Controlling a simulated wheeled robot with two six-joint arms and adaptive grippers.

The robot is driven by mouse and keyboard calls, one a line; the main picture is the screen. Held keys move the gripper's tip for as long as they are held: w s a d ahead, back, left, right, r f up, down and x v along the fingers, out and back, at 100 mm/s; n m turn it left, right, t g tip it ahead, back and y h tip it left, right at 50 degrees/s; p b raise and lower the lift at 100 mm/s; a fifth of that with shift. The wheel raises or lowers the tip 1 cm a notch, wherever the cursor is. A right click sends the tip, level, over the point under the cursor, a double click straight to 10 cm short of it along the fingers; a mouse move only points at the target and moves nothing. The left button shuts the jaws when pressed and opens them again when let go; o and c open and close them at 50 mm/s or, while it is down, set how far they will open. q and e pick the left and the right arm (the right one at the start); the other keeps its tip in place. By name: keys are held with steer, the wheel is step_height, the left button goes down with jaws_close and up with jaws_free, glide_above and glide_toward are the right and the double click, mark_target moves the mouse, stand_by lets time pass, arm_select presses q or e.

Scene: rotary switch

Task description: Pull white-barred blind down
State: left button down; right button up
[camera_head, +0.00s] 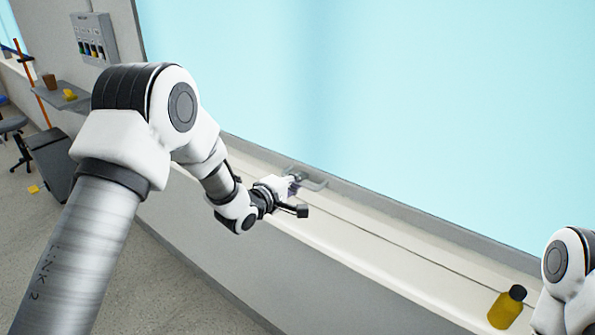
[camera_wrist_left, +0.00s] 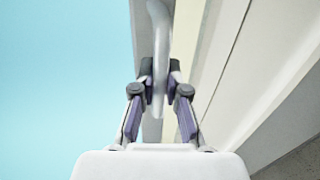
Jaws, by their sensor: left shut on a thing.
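A grey loop handle (camera_head: 315,184) sits at the lower edge of the large light-blue panel (camera_head: 420,110). I cannot tell whether this panel is the blind or bare window, and no white bar stands out clearly. My left gripper (camera_head: 293,186) reaches the handle from the left. In the left wrist view, the handle (camera_wrist_left: 158,25) runs between the two fingers, and the left gripper (camera_wrist_left: 160,85) is shut on it. The fingers partly cover the handle. Only a link of my right arm shows at the right edge; its gripper is out of view.
A cream sill (camera_head: 400,262) runs below the panel. A yellow bottle with a black cap (camera_head: 506,308) stands on it at the right. A grey switch box (camera_head: 93,38) is on the wall at upper left, above a small shelf (camera_head: 62,97) and a dark cabinet.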

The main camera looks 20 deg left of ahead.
arm_select(q)
step_height(320, 180, down, 2)
steer(key=shift+s+d+f+b, duration=0.1)
steer(key=shift+f+b, duration=0.1)
steer(key=shift+b, duration=0.15)
steer(key=shift+f, duration=0.1)
steer(key=c, duration=1.2)
jaws_free()
steer(key=shift+d, duration=0.1)
